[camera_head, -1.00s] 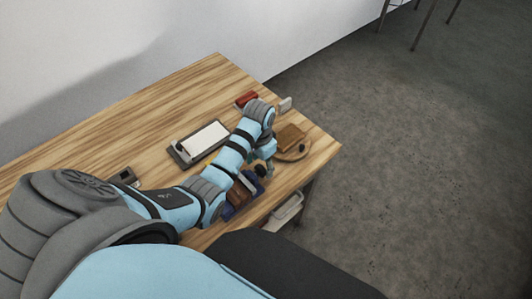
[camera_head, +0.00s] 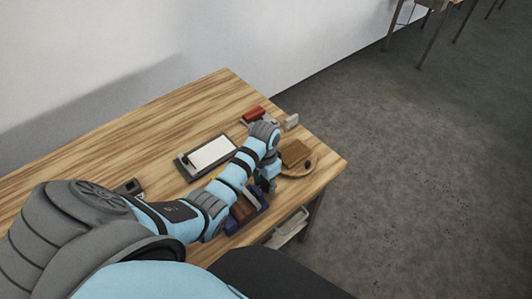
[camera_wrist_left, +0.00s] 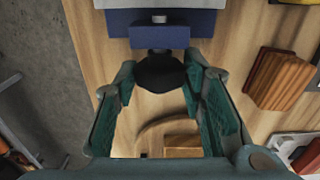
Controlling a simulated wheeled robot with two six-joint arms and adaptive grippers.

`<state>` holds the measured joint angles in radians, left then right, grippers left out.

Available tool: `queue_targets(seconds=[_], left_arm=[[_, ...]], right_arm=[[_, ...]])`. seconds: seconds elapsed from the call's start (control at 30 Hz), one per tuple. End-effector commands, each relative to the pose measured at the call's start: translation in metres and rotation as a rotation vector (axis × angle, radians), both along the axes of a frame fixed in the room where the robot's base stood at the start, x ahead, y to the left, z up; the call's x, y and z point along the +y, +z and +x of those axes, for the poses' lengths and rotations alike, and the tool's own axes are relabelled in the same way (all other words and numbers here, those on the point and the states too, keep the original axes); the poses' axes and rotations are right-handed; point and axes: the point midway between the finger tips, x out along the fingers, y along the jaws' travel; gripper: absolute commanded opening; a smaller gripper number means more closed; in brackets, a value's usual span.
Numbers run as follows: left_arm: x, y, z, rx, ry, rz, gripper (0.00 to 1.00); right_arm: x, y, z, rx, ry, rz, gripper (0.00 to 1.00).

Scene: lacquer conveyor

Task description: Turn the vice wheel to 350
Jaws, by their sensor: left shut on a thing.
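The blue vice (camera_head: 236,226) sits near the front edge of the wooden table, with brown pieces between its jaws. In the left wrist view, the vice's blue body (camera_wrist_left: 160,37) is at the top, and its black wheel (camera_wrist_left: 160,72) is on the near side. My left gripper (camera_head: 266,184) is at the vice's right end in the head view. In the left wrist view, its two green fingers (camera_wrist_left: 160,88) are on either side of the black wheel and shut on it. The wheel's angle mark cannot be read. My right gripper is not in view.
A round wooden board (camera_head: 311,163) with a brown block (camera_head: 295,152) lies just right of my gripper. A dark tray with white paper (camera_head: 213,151), a red object (camera_head: 253,113) and a small grey device (camera_head: 129,187) are on the table. The table's left back is clear.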

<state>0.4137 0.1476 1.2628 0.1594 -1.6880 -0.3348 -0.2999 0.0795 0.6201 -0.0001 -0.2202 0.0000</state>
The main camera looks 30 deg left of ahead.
Motion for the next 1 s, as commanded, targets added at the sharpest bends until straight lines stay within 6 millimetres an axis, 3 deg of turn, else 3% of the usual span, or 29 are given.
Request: queue_targets(seconds=[0.43,1.0], left_arm=[[0.007,-0.001,0.003,0.073,0.003,-0.246,0.09],[0.011,-0.005,0.005,0.160,0.001,-0.547,0.09]], right_arm=[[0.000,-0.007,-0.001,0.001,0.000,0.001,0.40],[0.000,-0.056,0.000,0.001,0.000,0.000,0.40]])
